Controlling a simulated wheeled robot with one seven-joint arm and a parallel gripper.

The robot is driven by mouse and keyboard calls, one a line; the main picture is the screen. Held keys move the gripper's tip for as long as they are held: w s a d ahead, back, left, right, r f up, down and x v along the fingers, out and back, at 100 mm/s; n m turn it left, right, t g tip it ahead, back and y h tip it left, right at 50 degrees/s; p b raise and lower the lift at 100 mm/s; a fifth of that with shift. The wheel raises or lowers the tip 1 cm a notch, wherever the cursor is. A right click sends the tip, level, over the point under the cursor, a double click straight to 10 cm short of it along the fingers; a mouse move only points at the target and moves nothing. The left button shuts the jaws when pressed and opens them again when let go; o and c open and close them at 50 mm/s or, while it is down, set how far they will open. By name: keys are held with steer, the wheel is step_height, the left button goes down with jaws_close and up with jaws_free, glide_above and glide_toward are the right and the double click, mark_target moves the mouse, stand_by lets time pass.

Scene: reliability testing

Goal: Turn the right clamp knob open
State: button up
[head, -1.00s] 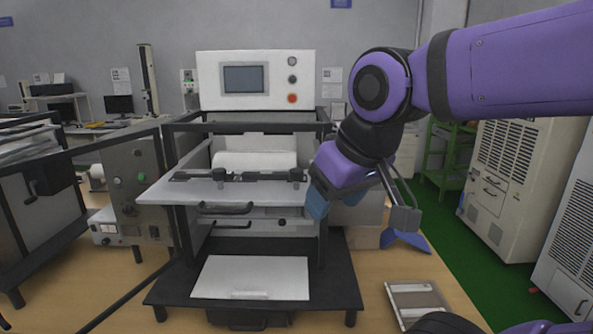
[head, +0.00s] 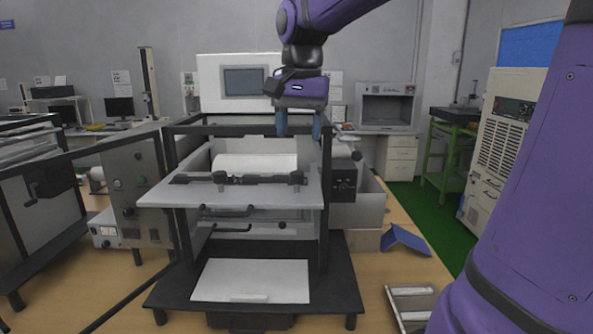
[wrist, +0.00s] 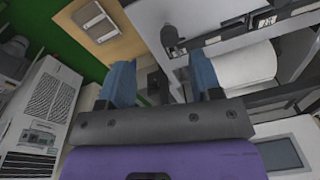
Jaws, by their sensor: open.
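The black clamp bar (head: 240,179) lies across the light plate (head: 235,196) of the machine. Its right clamp knob (head: 298,178) is a small dark part at the bar's right end; its turn position is too small to tell. My gripper (head: 299,129) is open and empty, with blue fingers pointing down. In the head view it appears above the right end of the bar, apart from it. In the wrist view, the open fingers (wrist: 160,65) frame dark machine parts. A dark rounded part (wrist: 171,34) shows beyond them; I cannot tell whether it is the knob.
Dark frame posts and rails (head: 326,190) stand close around the plate. A black control box (head: 343,178) with a lever is at the machine's right. A white panel (head: 250,280) lies on the lower base. A blue angled piece (head: 405,240) and a tray (head: 412,300) lie on the table.

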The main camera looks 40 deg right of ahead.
mark_target(296, 173)
steer(key=w+d+m+g, duration=0.1)
steer(key=w+d+m, duration=0.1)
steer(key=w+m, duration=0.15)
steer(key=shift+n, duration=0.45)
steer(key=f, duration=1)
steer(key=shift+w+d+f, duration=0.1)
steer(key=shift+w+f, duration=0.05)
steer(key=shift+w, duration=0.1)
steer(key=shift+c, duration=0.4)
steer(key=c, duration=0.9)
steer(key=shift+o, duration=0.2)
